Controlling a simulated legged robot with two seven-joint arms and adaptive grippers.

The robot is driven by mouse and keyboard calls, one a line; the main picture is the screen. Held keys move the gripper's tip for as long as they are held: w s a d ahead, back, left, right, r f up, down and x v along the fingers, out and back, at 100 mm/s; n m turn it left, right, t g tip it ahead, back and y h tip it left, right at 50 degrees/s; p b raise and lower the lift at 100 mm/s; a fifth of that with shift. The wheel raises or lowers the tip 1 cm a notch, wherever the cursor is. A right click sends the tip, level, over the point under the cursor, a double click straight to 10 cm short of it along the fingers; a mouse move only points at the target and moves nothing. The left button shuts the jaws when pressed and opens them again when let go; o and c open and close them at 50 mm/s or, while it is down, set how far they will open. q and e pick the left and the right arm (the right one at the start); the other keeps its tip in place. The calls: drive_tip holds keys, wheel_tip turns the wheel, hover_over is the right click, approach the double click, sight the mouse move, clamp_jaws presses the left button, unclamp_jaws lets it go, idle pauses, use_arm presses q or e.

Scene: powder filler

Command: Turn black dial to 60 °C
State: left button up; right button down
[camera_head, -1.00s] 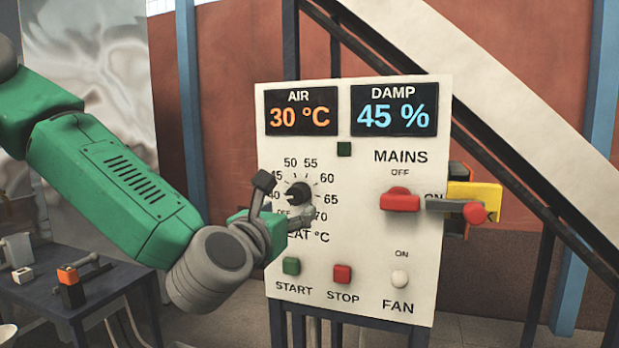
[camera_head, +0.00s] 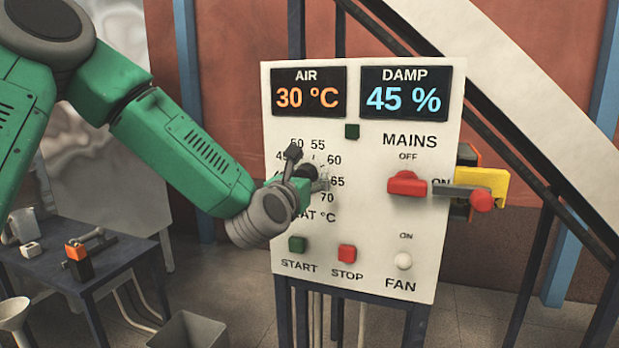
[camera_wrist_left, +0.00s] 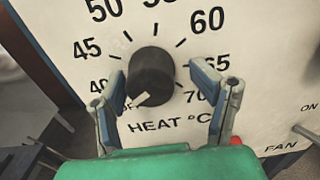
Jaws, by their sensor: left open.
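The black dial (camera_wrist_left: 152,75) sits on the white control panel (camera_head: 350,230), over the words HEAT °C. In the left wrist view its white mark points to the lower left, at OFF. The numbers from 40 to 70 run around it; 60 is at its upper right. In the head view the dial (camera_head: 308,172) is partly hidden by my left gripper (camera_head: 306,172). In the left wrist view the open left gripper (camera_wrist_left: 165,90) has one finger on each side of the dial, with a gap at the right. Contact on the left is hard to tell. My right gripper is not in view.
The displays read AIR 30 °C and DAMP 45 %. A dark table (camera_head: 95,262) stands at the left.

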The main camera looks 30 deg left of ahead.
use_arm(q)
drive_tip(key=shift+a+f, duration=0.2)
drive_tip(key=shift+a, duration=0.75)
drive_tip(key=c, duration=1.2)
drive_tip(key=shift+o, duration=0.3)
drive_tip(key=shift+d+r, duration=0.2)
drive_tip(key=shift+d, duration=0.55)
drive_tip(key=shift+a, duration=0.45)
drive_tip(key=shift+d, duration=0.25)
drive_tip(key=shift+a, duration=0.1)
drive_tip(key=o, duration=1.1)
drive_tip(key=shift+o, duration=0.2)
drive_tip(key=shift+f, duration=0.1)
